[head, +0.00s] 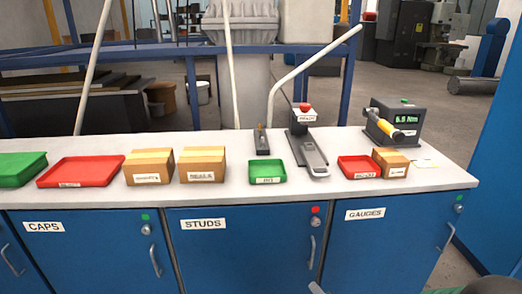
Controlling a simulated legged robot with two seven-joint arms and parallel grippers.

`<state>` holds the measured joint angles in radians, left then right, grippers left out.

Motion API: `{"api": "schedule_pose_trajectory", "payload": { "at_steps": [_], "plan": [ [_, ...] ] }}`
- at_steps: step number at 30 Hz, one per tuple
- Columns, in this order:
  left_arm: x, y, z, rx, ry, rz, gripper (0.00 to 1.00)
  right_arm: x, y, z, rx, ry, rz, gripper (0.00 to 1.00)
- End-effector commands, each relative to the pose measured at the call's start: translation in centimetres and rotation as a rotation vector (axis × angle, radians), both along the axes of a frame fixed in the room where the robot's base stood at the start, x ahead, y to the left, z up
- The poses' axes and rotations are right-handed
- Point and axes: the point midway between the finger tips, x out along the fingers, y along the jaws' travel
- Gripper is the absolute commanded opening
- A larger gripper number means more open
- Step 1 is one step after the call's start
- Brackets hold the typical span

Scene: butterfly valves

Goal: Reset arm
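My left gripper is out of the head view. At the bottom edge, a small grey tip (317,288) shows in front of the cabinet doors; it seems to be part of my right gripper, cut off by the frame. A dark and greenish part at the bottom right corner looks like my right arm. Whether the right gripper is open or shut does not show. No butterfly valve can be made out.
A light workbench (220,195) over blue cabinets bears green trays (267,172), red trays (80,171), cardboard boxes (203,164), a red-buttoned device (305,140) and a torque tester (395,122). A blue column (490,160) stands at the right.

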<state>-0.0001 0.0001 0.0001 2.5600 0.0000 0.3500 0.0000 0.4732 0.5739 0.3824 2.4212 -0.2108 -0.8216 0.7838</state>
Motion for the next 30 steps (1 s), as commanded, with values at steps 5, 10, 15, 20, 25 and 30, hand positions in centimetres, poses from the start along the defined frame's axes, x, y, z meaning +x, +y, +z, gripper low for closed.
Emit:
{"api": "schedule_pose_trajectory", "payload": {
  "at_steps": [5, 10, 15, 20, 25, 30],
  "plan": [
    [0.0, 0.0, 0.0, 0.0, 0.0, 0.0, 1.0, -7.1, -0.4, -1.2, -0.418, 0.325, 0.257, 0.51],
    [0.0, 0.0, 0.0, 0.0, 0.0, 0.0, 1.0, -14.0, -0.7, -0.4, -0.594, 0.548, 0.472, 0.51],
    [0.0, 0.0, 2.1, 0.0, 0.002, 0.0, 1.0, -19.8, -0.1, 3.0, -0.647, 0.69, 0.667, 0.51],
    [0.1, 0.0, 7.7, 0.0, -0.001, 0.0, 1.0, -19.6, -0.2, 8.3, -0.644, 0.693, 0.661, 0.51],
    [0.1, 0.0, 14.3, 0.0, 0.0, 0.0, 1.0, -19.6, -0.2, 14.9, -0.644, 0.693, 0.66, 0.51],
    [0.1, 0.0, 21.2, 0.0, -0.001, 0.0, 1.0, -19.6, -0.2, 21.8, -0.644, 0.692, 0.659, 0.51]
  ]
}}
